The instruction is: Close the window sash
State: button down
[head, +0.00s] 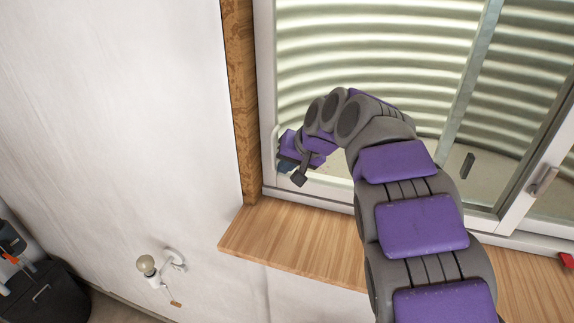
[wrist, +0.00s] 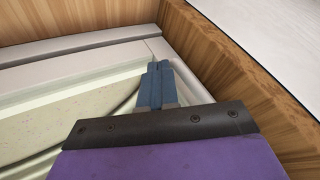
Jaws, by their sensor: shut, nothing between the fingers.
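The window has a white frame (head: 266,100), with a slanting grey upright (head: 472,75) across its glazed area. On the right is a pale upright (head: 535,185) with a grey latch-like handle (head: 544,181). I cannot tell which of these parts is the sash or how far it stands open. My gripper (head: 286,168) is at the lower left corner of the window, partly hidden by its own wrist. In the wrist view its blue fingers (wrist: 157,84) are together and empty. They point into the corner of the pale frame (wrist: 80,65); contact is unclear.
A wooden sill (head: 290,240) runs below the window, and a wooden side trim (head: 241,90) rises at its left. A bulb fitting (head: 147,265) sits on the white wall at lower left. A black bin (head: 45,290) stands in the bottom left corner.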

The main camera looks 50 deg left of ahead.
jog(key=w+d+r+b, duration=0.2)
jog(key=w+d+r, duration=0.2)
jog(key=d+r, duration=0.4)
jog(key=w+d+f+m+t+h, duration=0.1)
jog(key=w+d+f+m, duration=0.1)
jog(key=d, duration=0.9)
jog(key=w+d+f+m+h, duration=0.1)
jog(key=d+f+m+h, duration=0.15)
jog(key=d, duration=0.75)
jog(key=w+d+f+m+t, duration=0.1)
jog(key=w+d+f+m, duration=0.15)
jog(key=d, duration=0.85)
jog(key=s+d+f+m+g+h, duration=0.1)
jog(key=s+d+f+m+h, duration=0.1)
jog(key=s+d+f, duration=0.8)
jog(key=s+d+f+m+g+h, duration=0.2)
jog(key=s+d+f, duration=0.3)
jog(key=s+d, duration=1)
notch_tip(320, 180, down, 20)
jog(key=b, duration=2)
jog(key=shift+r, duration=0.15)
